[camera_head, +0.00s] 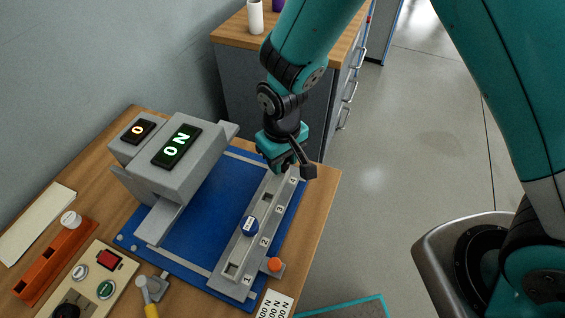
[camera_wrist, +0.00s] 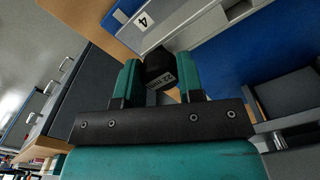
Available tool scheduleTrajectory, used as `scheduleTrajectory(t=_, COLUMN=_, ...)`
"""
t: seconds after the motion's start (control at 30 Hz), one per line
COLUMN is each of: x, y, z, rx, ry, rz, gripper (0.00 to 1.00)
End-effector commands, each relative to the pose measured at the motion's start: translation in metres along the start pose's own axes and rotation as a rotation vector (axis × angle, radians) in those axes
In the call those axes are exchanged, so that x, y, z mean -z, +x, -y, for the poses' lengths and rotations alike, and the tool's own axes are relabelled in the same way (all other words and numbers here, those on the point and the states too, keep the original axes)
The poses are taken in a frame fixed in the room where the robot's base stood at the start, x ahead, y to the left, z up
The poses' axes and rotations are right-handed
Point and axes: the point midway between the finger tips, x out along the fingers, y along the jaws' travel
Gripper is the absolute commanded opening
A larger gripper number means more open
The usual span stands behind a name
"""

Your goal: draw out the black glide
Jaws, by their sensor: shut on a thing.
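The black glide (camera_wrist: 159,68) is a dark block with a "22 mm" label in the wrist view. My gripper (camera_wrist: 160,80) is shut on it, one teal finger on each side. In the head view my gripper (camera_head: 284,164) is at the far end of the grey numbered rail (camera_head: 233,252), by the number 4. The glide is hidden by the gripper there. I cannot tell whether its lower end is in the rail or clear of it.
A grey machine (camera_head: 172,160) with a lit "ON" sign stands left of the rail on the blue plate (camera_head: 195,230). An orange knob (camera_head: 275,264) is near the table's right edge. An orange holder (camera_head: 55,260) carries a white-topped piece (camera_head: 70,218). A cabinet (camera_head: 235,85) stands behind.

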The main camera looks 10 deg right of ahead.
Motion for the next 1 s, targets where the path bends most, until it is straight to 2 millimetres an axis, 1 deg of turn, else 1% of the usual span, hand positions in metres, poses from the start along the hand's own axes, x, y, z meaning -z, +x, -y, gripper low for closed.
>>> scheduleTrajectory(t=1.0, x=0.0, y=-0.038, z=0.0, rx=0.0, ry=0.0, rz=0.0, gripper=0.14)
